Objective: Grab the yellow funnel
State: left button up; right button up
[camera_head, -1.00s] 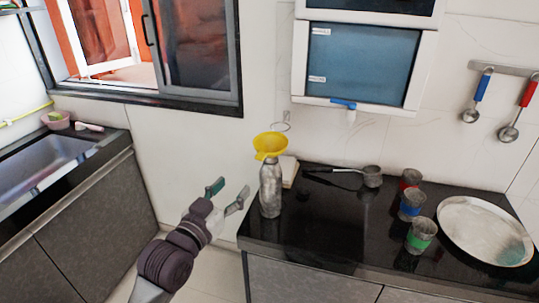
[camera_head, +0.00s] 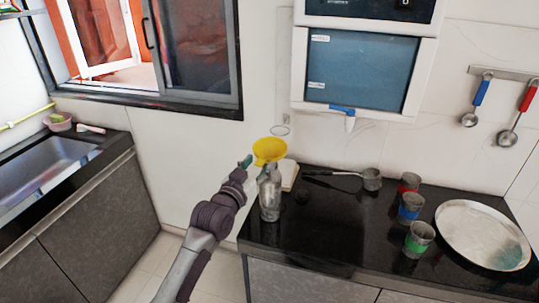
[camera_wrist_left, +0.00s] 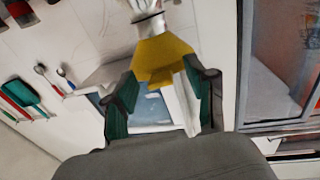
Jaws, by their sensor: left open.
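The yellow funnel (camera_head: 269,149) sits on top of a metal bottle (camera_head: 270,200) at the left end of the dark counter. My left gripper (camera_head: 258,167) is open, with its fingertips just below the funnel's wide rim, at the bottle's neck. In the left wrist view the funnel (camera_wrist_left: 162,52) shows between and just beyond the two green-padded fingers, with the bottle (camera_wrist_left: 146,15) past it. Whether the fingers touch the funnel I cannot tell. The gripper partly hides the bottle's upper part. My right gripper is not in view.
On the counter stand a small pan (camera_head: 371,179), cups with red, blue and green bands (camera_head: 419,240), and a round metal tray (camera_head: 483,232). A pale block (camera_head: 288,173) is behind the bottle. A sink (camera_head: 60,165) is at far left.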

pick_arm(q)
jog(key=shift+w+d, duration=0.1)
jog(key=shift+w, duration=0.05)
jog(key=c, duration=0.8)
jog(key=shift+c, duration=1.1)
